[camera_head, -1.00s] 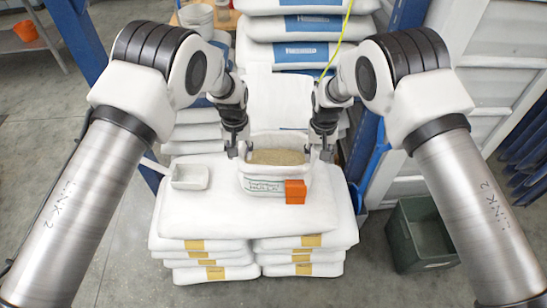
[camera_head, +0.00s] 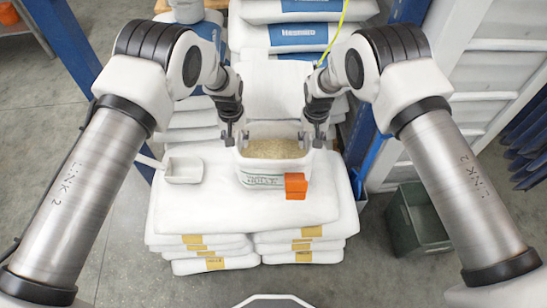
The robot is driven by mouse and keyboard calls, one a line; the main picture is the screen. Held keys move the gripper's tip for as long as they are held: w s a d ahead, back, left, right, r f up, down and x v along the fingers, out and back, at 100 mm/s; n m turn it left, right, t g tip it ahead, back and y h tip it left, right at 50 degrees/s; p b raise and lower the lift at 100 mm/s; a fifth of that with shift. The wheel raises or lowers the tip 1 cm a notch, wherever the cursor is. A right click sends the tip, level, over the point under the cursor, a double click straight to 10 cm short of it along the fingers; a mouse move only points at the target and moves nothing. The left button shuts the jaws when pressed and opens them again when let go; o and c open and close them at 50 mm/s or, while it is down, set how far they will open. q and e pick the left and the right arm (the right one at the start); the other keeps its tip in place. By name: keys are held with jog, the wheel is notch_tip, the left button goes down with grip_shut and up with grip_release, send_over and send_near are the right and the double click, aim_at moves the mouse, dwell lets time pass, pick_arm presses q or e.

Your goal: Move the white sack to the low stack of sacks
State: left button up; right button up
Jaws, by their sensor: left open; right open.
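A wide, plain white sack (camera_head: 225,205) lies flat across the top of a low stack of white sacks with yellow labels (camera_head: 205,252). An open white bin (camera_head: 262,178) of tan grains stands at its back, with an orange block (camera_head: 295,186) at its front. My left gripper (camera_head: 234,138) points down at the bin's left edge. My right gripper (camera_head: 312,138) points down at its right edge. Both are open, and I cannot tell whether they touch the bin. I cannot tell which sack is the task's white sack.
A white scoop-like tray (camera_head: 183,170) lies left of the bin. A taller stack of blue-labelled sacks (camera_head: 305,38) stands behind, with a yellow cord (camera_head: 335,35) over it. A green crate (camera_head: 417,218) is on the floor at right. Floor is clear at front left.

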pick_arm(q)
jog(key=shift+f, duration=1.5)
pick_arm(e)
jog(key=shift+f, duration=1.5)
pick_arm(q)
grip_shut()
pick_arm(e)
grip_shut()
pick_arm(q)
jog(key=shift+r, duration=0.1)
pick_arm(e)
jog(key=shift+r, duration=0.15)
